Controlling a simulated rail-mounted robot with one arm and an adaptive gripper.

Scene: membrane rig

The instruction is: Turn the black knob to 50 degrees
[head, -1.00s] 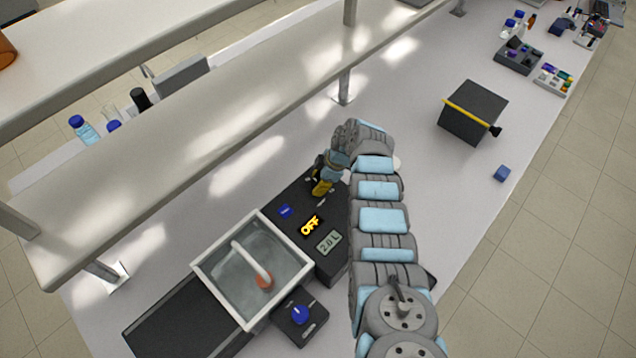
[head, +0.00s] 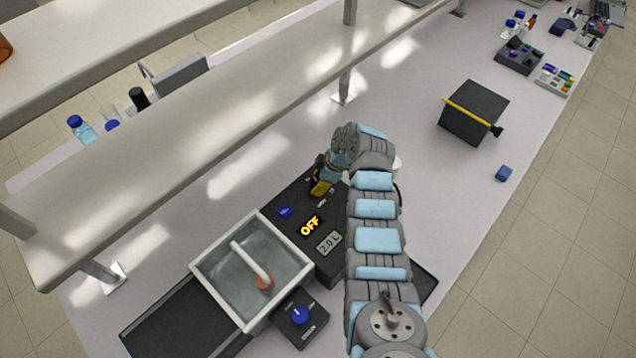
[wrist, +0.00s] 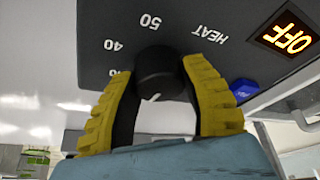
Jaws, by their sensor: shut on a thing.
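The black knob (wrist: 158,72) sits on the dark panel (wrist: 105,20) in the wrist view. My gripper (wrist: 160,75) has its two yellow ribbed fingers on either side of the knob, shut on it. A white mark shows on the knob's near, lower side; its exact angle is hard to tell. The labels 50 (wrist: 150,22) and 40 (wrist: 112,45) are printed beyond the knob, and another label is partly hidden by the left finger. In the head view my gripper (head: 319,187) is at the far end of the black unit (head: 297,194), and the knob is hidden.
Beside the fingers are the HEAT label (wrist: 210,34), a blue button (wrist: 243,90) and a lit OFF display (head: 311,225). A shelf (head: 200,140) runs along the left. A black box (head: 473,112) stands right.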

